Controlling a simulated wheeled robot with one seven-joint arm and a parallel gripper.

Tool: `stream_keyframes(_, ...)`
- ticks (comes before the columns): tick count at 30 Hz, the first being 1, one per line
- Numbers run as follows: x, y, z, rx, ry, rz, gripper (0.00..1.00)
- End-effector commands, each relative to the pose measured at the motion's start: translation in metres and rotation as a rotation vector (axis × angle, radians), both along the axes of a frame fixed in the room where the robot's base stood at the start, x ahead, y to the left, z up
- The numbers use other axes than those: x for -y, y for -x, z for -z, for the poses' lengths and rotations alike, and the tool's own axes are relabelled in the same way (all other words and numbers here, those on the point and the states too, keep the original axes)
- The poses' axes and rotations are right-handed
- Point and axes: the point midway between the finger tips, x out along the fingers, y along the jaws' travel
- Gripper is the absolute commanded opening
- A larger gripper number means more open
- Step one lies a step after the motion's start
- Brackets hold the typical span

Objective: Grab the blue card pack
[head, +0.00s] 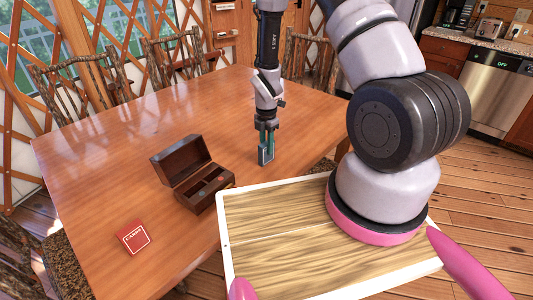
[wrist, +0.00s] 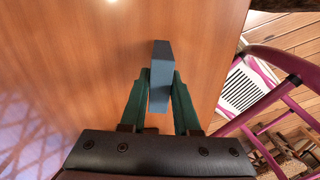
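The blue card pack (wrist: 160,62) stands on its narrow edge between the two green fingers of my gripper (wrist: 160,78) in the wrist view. Both fingers lie against its sides, so my gripper looks shut on it. In the head view the pack (head: 266,154) shows as a small blue-grey block below my gripper (head: 267,136), near the table's right side. I cannot tell whether its bottom touches the table. A red card pack (head: 134,237) lies flat at the table's front left.
An open dark wooden box (head: 193,179) with compartments stands on the wooden table (head: 110,150), left of my gripper. A white-rimmed wooden tray (head: 224,235) is at the front. Branch-backed chairs (head: 84,82) line the far side. The table's back middle is clear.

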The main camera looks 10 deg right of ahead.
Motion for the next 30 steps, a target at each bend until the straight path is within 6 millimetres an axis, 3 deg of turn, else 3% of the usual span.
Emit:
stream_keyframes(1, 0.0, 0.0, 0.0, 0.0, 0.0, 0.0, 0.06)
stream_keyframes(2, 0.0, 0.0, 0.0, 0.0, 0.0, 0.0, 0.0)
stream_keyframes(11, 0.0, 0.0, -0.001, 0.0, 0.0, 0.0, 0.0)
stream_keyframes(16, 0.0, -0.001, -0.011, 0.002, -0.001, 0.001, 0.0)
stream_keyframes(30, 0.0, -0.001, -0.087, 0.003, -0.001, 0.001, 0.0)
